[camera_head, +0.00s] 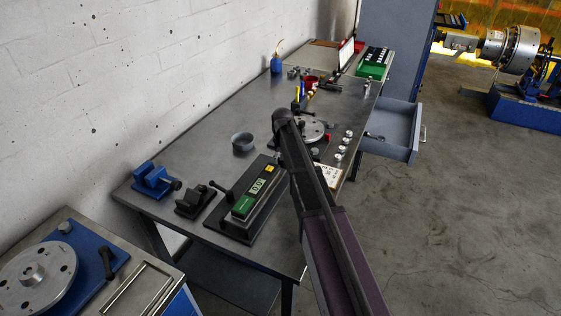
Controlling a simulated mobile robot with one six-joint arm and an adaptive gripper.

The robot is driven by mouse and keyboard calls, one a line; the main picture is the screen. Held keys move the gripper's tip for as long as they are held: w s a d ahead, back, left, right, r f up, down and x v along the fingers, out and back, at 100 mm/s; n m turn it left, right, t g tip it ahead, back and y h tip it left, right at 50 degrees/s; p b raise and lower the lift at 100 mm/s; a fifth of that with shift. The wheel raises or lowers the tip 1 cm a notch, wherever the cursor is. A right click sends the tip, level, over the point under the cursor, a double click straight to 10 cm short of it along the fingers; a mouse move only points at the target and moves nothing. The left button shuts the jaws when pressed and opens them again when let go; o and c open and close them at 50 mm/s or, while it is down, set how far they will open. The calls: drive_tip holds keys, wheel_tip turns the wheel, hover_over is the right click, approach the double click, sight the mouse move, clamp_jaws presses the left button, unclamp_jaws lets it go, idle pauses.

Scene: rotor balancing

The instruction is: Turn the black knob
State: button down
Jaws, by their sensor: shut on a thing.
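My dark arm reaches in from the bottom right over the workbench (190,150), with its far end above the middle of the bench. I cannot make out my gripper's fingers; they are hidden behind the arm. Several black handles show, and I cannot tell which is the task's knob. One black handle (222,187) stands at the left end of the green-fronted display device (247,203). Another (297,107) is by the round metal rotor (311,130), which the arm partly covers. A third (105,258) stands on the blue plate at the lower left.
A blue vise (153,180), a black block (194,201) and a grey cup (242,143) stand on the bench. Several small metal weights (342,149) lie right of the rotor. An open drawer (399,128) juts out at the right.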

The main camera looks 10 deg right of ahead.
drive_tip(key=shift+c, duration=1.3)
unclamp_jaws()
